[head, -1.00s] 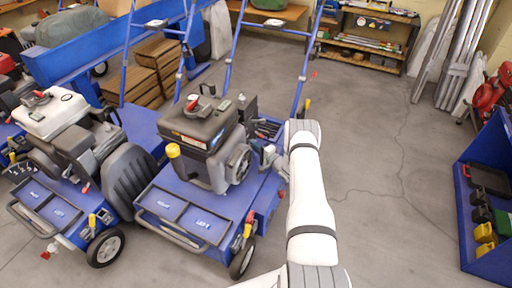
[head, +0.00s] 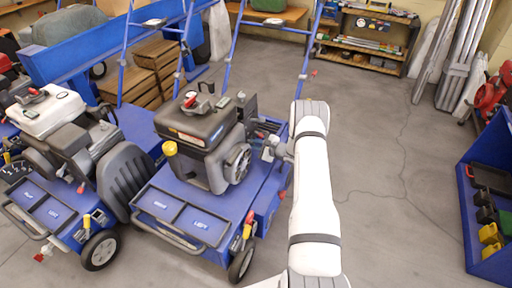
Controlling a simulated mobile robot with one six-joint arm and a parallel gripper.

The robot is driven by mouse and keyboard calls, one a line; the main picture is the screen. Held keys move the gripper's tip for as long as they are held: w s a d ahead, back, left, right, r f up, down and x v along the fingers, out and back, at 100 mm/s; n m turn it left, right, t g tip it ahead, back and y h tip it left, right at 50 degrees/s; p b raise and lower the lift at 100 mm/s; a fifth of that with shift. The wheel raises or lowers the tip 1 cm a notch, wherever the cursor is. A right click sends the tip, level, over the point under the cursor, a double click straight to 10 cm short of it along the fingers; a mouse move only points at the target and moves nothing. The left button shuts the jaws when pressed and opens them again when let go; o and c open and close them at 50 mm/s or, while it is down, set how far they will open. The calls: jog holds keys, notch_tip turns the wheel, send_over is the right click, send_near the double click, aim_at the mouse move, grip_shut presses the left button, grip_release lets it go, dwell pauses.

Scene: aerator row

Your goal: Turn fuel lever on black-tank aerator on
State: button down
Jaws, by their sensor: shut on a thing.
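The black-tank aerator (head: 203,122) stands at centre-left, a blue machine with a dark engine and a black fuel tank on top. My gripper (head: 268,147) is at the right side of its engine, beside the recoil housing. The jaws are small here and partly merge with the engine parts behind them. They are shut on a small part there, at the place of the fuel lever. The lever itself is too small and covered to make out, so its position cannot be told.
A white-tank aerator (head: 52,108) stands close on the left. Blue handlebars (head: 228,62) rise behind the black-tank machine. A blue bin (head: 480,235) with tools is at far right. Shelves (head: 365,45) stand at the back. The floor right of my arm is clear.

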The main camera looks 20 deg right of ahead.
jog(key=m, duration=0.1)
jog(key=m+g+y+b, duration=0.1)
jog(key=shift+w+d+m, duration=0.1)
jog(key=shift+d+m, duration=0.05)
jog(key=shift+m, duration=0.15)
jog(key=shift+w+d+m+g+y+b, duration=0.1)
jog(key=shift+m+g+y+b, duration=0.7)
jog(key=shift+m, duration=0.5)
jog(key=c, duration=1.5)
grip_release()
jog(key=shift+o, duration=0.2)
jog(key=shift+r, duration=0.1)
jog(key=p+v, duration=0.2)
jog(key=v, duration=0.5)
jog(key=shift+s+d+r, duration=0.2)
jog(key=shift+s, duration=0.05)
